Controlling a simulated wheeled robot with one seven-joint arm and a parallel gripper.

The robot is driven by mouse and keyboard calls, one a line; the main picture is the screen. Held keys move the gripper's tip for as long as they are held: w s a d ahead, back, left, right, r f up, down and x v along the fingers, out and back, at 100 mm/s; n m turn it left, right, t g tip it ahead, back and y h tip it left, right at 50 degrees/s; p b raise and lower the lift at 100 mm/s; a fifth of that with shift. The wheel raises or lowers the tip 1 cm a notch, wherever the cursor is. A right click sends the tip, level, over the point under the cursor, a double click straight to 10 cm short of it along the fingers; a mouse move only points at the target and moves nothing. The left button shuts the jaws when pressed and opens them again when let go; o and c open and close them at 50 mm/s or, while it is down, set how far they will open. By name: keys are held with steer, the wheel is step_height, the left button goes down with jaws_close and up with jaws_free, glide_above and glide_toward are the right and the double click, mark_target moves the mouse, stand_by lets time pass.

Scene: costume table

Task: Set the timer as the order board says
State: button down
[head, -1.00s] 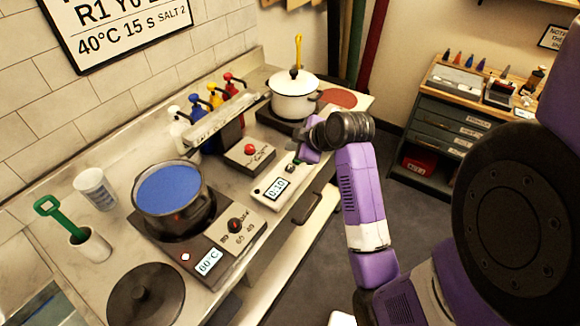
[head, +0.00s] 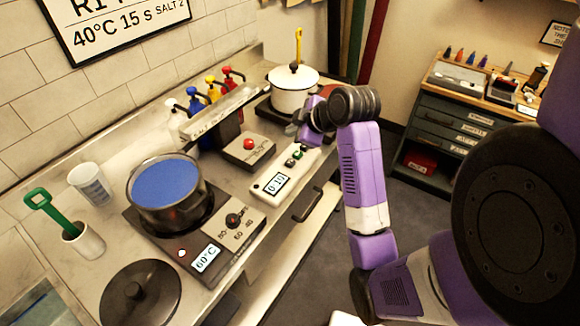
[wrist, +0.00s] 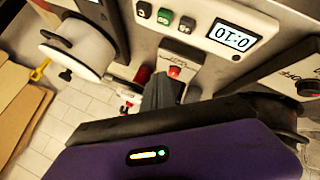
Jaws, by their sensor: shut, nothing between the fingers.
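The white timer (head: 268,187) lies near the counter's front edge; its display reads 0:10. Its dark and green buttons (head: 297,155) are at its far end. The timer also shows upside down at the top of the wrist view (wrist: 205,28), with several buttons in a row. The order board (head: 125,28) on the wall is cut off at the top; its lower line reads 40°C 15 S SALT 2. My gripper (head: 294,130) is just beyond the timer's button end, apart from the buttons. In the wrist view its grey fingers (wrist: 162,92) are shut and empty.
A control box with a red button (head: 248,150) stands left of the timer. A pot of blue liquid (head: 165,190) is on a hotplate reading 60°C. A white pot (head: 292,95) stands behind my gripper. Colored pump bottles (head: 212,90) line the wall behind a raised ledge.

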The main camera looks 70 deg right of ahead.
steer(key=shift+a+r, duration=0.1)
steer(key=shift+r, duration=0.4)
steer(key=shift+f, duration=0.2)
steer(key=b, duration=0.7)
glide_above(292, 164)
step_height(292, 164, down, 7)
steer(key=shift+f, duration=0.1)
steer(key=shift+f+b, duration=0.6)
steer(key=shift+f, duration=0.1)
steer(key=shift+f, duration=0.1)
stand_by(0.9)
steer(key=shift+f, duration=0.25)
steer(key=shift+f+b, duration=0.3)
steer(key=shift+f, duration=0.2)
stand_by(0.7)
steer(key=shift+r+p, duration=0.95)
steer(key=shift+p, duration=0.05)
